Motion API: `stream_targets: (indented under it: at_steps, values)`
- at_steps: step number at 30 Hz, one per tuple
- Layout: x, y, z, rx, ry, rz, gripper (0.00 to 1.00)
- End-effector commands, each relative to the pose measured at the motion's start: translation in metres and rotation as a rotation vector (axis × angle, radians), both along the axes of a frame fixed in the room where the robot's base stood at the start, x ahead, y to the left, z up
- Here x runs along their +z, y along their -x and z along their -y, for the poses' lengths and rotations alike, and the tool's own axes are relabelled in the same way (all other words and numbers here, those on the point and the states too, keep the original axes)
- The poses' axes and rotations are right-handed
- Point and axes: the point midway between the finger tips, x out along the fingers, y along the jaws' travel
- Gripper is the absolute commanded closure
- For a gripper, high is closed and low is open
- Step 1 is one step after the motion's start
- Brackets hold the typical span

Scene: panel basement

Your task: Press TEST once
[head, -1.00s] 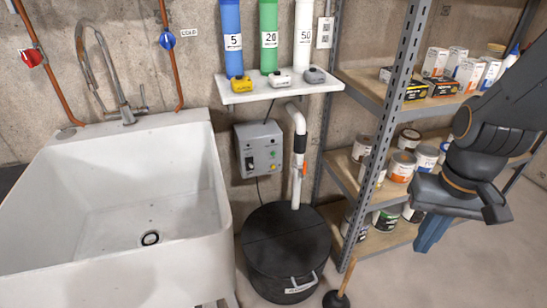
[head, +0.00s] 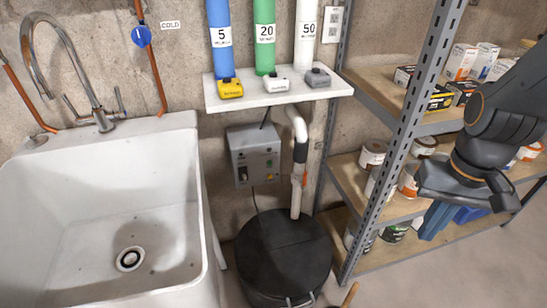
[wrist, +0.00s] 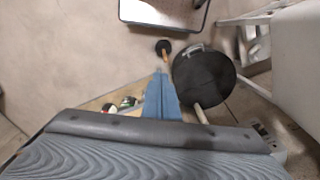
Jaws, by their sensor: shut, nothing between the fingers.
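The grey control box (head: 254,155) is on the concrete wall under the white shelf, right of the sink. Its front has a black switch on the left and small coloured buttons on the right; the lettering is too small to read, so I cannot tell which is TEST. My gripper (head: 432,228) is at the right of the head view, in front of the metal rack and well away from the box. Its blue fingers are shut and empty, pointing down; they also show in the wrist view (wrist: 162,98).
A white sink (head: 95,215) fills the left. A black lidded bin (head: 283,250) stands below the box, with a white pipe (head: 300,130) rising beside it. Filter cylinders hang above the white shelf (head: 280,98). The metal rack (head: 395,150) holds cans and boxes. A plunger (wrist: 164,50) stands near the bin.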

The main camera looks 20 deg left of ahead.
Motion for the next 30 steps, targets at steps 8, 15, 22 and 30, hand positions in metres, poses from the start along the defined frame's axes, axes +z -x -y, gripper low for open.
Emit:
stream_targets:
  at_steps: [8,15,22,30]
  values:
    - [-0.001,-0.002,0.0,0.003,0.002,0.003,1.0]
    - [-0.026,-0.068,-0.005,0.112,0.047,0.134,1.0]
    - [-0.076,-0.182,-0.058,0.352,0.023,0.397,1.0]
    - [-0.14,-0.25,-0.18,0.635,-0.202,0.662,1.0]
